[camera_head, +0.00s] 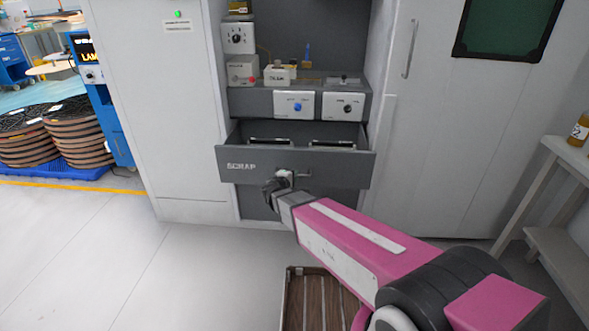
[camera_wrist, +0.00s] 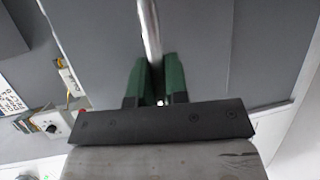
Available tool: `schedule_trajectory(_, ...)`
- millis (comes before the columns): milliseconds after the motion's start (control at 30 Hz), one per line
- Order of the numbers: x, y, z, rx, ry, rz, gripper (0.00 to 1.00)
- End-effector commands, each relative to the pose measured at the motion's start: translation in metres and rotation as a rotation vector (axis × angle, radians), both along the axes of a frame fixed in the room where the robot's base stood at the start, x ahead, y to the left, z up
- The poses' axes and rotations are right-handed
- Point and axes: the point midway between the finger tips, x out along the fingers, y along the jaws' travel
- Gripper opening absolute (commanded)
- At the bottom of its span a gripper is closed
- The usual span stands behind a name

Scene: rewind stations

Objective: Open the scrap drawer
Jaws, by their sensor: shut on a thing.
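The scrap drawer (camera_head: 345,168) is a grey drawer labelled SCRAP, low in the cabinet. It stands pulled out, with its inside showing from above. Its metal bar handle (camera_head: 303,175) is at the middle of the front, partly hidden by my gripper. My gripper (camera_head: 284,176) is at the drawer front, shut on the handle. In the wrist view, the green fingers of my gripper (camera_wrist: 158,88) close around the handle bar (camera_wrist: 150,35), which runs upward out of the picture. How far out the drawer stands is hard to tell.
Above the drawer is a grey shelf with white control boxes (camera_head: 294,105). A slatted wooden crate or pallet (camera_head: 322,300) lies on the floor beneath my arm. A pale bench (camera_head: 560,150) stands at the right. Stacked reels (camera_head: 72,140) are far left. The left floor is clear.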

Motion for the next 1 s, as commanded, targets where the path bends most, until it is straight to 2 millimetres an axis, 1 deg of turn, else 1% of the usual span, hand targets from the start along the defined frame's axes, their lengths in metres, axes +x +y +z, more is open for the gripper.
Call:
schedule_trajectory(33,-0.01,0.0,0.0,0.001,0.001,0.001,0.0)
schedule_trajectory(100,-0.017,0.0,0.0,0.001,0.001,0.002,0.0)
schedule_trajectory(233,-0.025,0.001,0.0,0.001,0.001,0.002,0.0)
schedule_trajectory(400,-0.029,0.001,0.0,0.001,0.001,0.001,0.0)
schedule_trajectory(700,-0.029,0.002,-0.001,0.001,0.0,0.0,0.0)
schedule_trajectory(733,-0.029,0.002,-0.001,0.001,0.0,0.0,0.21)
schedule_trajectory(767,-0.029,0.002,-0.001,0.0,0.001,0.0,0.31)
schedule_trajectory(800,-0.029,0.001,0.0,0.0,0.001,0.0,0.39)
schedule_trajectory(1000,-0.029,0.001,0.0,0.0,0.0,0.0,0.39)
